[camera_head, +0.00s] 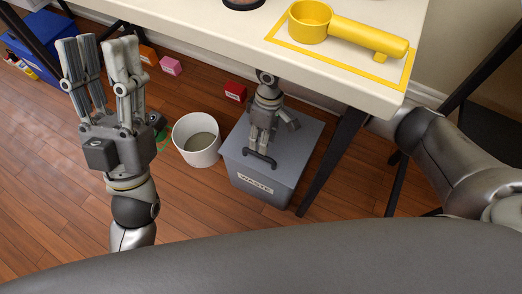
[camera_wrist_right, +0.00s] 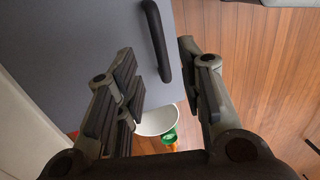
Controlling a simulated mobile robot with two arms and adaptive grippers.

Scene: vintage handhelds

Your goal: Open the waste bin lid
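The grey waste bin (camera_head: 240,178) stands on the floor, partly under the table, with a label on its front. Its flat lid (camera_head: 295,135) looks shut. A black handle (camera_head: 259,159) is on the lid near the front edge. My right gripper (camera_head: 261,143) points down at the handle. In the right wrist view, the handle (camera_wrist_right: 157,42) shows in the gap between the open fingers (camera_wrist_right: 158,62); I cannot tell whether they touch it. My left gripper (camera_head: 98,62) is raised at the left, open and empty, with fingers pointing up.
A white bucket (camera_head: 197,143) stands just left of the bin. The table (camera_head: 215,20) overhangs the bin's back and carries a yellow scoop-shaped object (camera_head: 350,32). A dark table leg (camera_head: 333,160) stands right of the bin. Small red (camera_head: 235,91) and pink (camera_head: 171,66) boxes lie behind.

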